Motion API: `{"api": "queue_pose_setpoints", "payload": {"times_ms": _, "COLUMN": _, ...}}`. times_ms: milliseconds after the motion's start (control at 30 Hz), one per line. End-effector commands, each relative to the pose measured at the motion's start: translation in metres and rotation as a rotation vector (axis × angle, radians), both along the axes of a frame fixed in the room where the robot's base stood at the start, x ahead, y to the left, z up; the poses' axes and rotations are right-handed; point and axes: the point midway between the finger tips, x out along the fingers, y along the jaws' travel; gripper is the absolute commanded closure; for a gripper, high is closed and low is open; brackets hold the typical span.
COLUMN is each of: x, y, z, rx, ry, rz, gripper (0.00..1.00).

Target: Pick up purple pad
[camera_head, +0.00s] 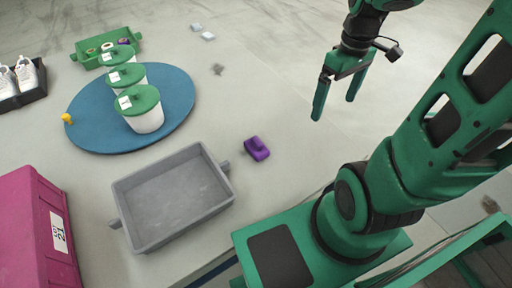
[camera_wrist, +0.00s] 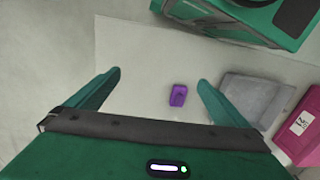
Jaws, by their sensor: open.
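The purple pad (camera_head: 257,149) lies on the pale table, just right of the grey tray, in the head view. In the wrist view the purple pad (camera_wrist: 179,95) lies between my two fingers, seen from above and well below them. My gripper (camera_head: 335,103) is open and empty, up and to the right of the pad in the head view. Its spread fingers also show in the wrist view (camera_wrist: 160,79). Nothing hides the pad.
The empty grey tray (camera_head: 219,202) stands close to the pad. A blue round mat (camera_head: 183,112) bears several white tubs with green lids. The table is clear around the pad's right side.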

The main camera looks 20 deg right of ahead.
Motion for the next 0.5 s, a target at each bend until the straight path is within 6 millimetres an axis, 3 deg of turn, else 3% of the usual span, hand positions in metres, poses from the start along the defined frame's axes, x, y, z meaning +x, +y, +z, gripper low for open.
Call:
{"api": "queue_pose_setpoints", "payload": {"times_ms": 200, "x": 0.059, "y": 0.023, "z": -0.049, "rx": 0.085, "ry": -0.014, "rz": 0.472, "gripper": 0.0}}
{"api": "queue_pose_setpoints", "payload": {"times_ms": 500, "x": 0.121, "y": 0.071, "z": -0.128, "rx": 0.242, "ry": -0.122, "rz": 1.083, "gripper": 0.0}}
